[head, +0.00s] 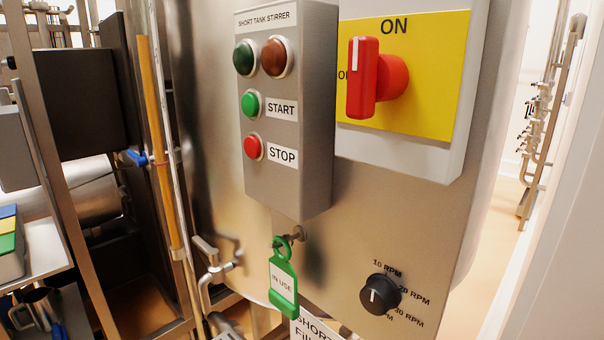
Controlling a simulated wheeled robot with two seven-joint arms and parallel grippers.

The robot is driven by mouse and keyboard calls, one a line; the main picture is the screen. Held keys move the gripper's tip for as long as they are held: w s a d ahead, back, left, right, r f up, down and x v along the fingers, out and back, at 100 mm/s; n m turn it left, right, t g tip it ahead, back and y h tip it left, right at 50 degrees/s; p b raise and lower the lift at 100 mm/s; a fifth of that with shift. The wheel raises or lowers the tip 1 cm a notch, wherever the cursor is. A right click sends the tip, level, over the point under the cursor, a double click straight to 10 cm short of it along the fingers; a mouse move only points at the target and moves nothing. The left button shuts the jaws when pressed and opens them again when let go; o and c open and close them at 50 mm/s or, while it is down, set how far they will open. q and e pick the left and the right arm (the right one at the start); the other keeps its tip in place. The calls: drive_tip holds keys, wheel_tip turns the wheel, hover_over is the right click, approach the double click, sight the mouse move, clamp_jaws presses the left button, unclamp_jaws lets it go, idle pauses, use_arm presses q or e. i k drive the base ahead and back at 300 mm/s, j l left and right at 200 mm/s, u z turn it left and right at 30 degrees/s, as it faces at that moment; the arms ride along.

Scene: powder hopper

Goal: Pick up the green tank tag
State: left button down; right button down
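The green tank tag (283,279) hangs by its loop from a small metal peg (297,235) on the front of the steel tank (352,235). It has a white label reading "IN USE" and tilts slightly. It hangs just below the grey stirrer control box (287,185). Neither of my grippers can be made out in the head view, and nothing is seen touching the tag.
A black RPM knob (380,294) is right of the tag. A red rotary switch (375,78) on a yellow plate is above. A valve handle (210,252) is close on the left. A white label (312,328) is below. The space immediately around the tag looks clear.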

sight(283, 291)
drive_tip(key=i+j+z, duration=0.2)
drive_tip(key=j+z, duration=0.25)
drive_tip(key=i+j+z, duration=0.1)
drive_tip(key=j+z, duration=0.35)
drive_tip(key=j, duration=0.2)
drive_tip(key=j+z, duration=0.45)
drive_tip(key=j, duration=0.15)
drive_tip(key=j+z, duration=0.45)
drive_tip(key=j, duration=0.15)
drive_tip(key=k+j+z, duration=0.15)
drive_tip(key=j+z, duration=0.3)
drive_tip(key=k+j+z, duration=0.3)
drive_tip(key=j+z, duration=0.15)
drive_tip(key=j, duration=0.15)
